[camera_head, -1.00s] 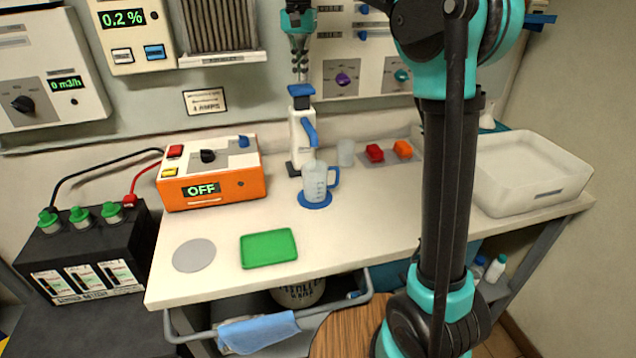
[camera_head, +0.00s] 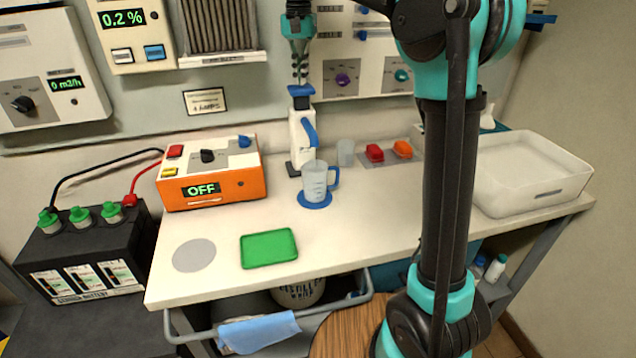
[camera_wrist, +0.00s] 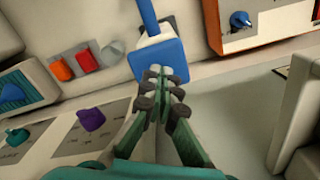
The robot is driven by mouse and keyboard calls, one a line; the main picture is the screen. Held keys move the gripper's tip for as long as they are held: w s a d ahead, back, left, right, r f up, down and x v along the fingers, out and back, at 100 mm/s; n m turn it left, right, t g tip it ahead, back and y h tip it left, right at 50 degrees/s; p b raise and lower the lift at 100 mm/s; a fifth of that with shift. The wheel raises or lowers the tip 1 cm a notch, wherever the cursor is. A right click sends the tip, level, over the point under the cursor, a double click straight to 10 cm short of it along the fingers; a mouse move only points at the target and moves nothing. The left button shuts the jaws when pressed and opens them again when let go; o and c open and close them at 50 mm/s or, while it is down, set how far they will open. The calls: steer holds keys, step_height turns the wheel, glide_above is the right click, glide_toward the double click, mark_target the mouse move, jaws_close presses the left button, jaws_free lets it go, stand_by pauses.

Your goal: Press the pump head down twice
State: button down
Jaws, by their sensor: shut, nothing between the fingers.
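A white pump dispenser (camera_head: 300,137) with a blue pump head (camera_head: 301,91) and blue spout stands upright at the back of the bench. A clear measuring jug (camera_head: 315,180) with a blue handle stands on a round blue mat (camera_head: 315,202) in front of it. My gripper (camera_head: 300,80) is shut and empty, pointing down just above the pump head. In the wrist view the closed fingertips (camera_wrist: 163,76) overlap the near edge of the blue head (camera_wrist: 158,54). I cannot tell whether they touch it.
An orange power unit (camera_head: 212,175) reading OFF stands left of the dispenser. A green tray (camera_head: 268,248) lies in front; a white basin (camera_head: 530,170) is at right.

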mark_target(301, 87)
steer(key=shift+f, duration=2.3)
steer(key=shift+r, duration=2.9)
step_height(301, 87, up, 6)
